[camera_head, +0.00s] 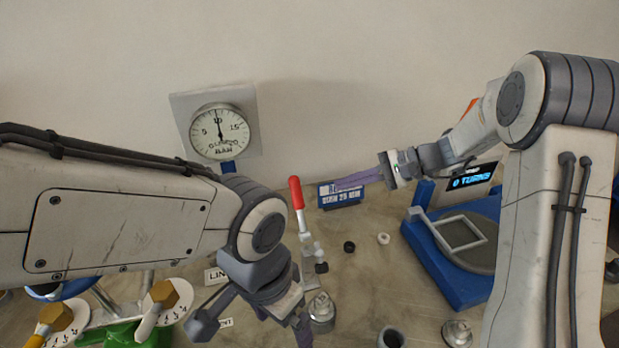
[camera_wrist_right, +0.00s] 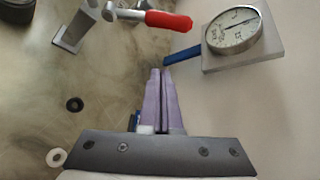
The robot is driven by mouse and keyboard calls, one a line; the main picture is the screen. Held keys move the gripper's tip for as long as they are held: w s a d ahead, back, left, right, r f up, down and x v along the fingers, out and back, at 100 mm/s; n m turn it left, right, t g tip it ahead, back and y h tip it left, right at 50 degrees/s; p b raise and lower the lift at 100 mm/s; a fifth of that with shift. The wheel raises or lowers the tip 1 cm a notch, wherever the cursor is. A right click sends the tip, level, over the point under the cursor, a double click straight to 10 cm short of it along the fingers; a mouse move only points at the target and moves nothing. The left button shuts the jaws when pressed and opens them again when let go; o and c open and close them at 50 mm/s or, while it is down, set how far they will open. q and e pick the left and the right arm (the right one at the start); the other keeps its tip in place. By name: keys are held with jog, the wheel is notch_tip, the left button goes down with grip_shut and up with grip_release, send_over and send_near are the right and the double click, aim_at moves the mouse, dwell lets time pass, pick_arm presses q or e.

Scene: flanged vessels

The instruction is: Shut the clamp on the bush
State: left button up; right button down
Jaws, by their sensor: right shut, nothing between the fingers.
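The clamp's red handle (camera_head: 297,193) stands nearly upright in the head view, above its metal linkage (camera_head: 311,243). In the right wrist view the red handle (camera_wrist_right: 168,21) and the metal arm lie near the top. The raised handle suggests an open clamp. I cannot make out the bush for sure; my left arm hides part of the clamp's base. My right gripper (camera_head: 340,186) is shut and empty, to the right of the handle and apart from it. Its purple fingers (camera_wrist_right: 160,73) point toward the handle side. My left gripper (camera_head: 302,328) is low in front, partly hidden.
A pressure gauge (camera_head: 219,132) is on the back wall. A blue sign (camera_head: 342,193) stands behind my right fingers. A blue device (camera_head: 440,265) is at right. Black (camera_head: 349,246) and white (camera_head: 384,239) rings and metal vessels (camera_head: 321,308) lie on the bench.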

aim_at(299, 205)
jog(key=s+a+f+p, duration=0.1)
jog(key=a+p, duration=0.3)
jog(key=a, duration=0.4)
jog(key=shift+a+f+m+p, duration=0.2)
jog(key=shift+a+m+p, duration=0.05)
jog(key=shift+m+p, duration=0.15)
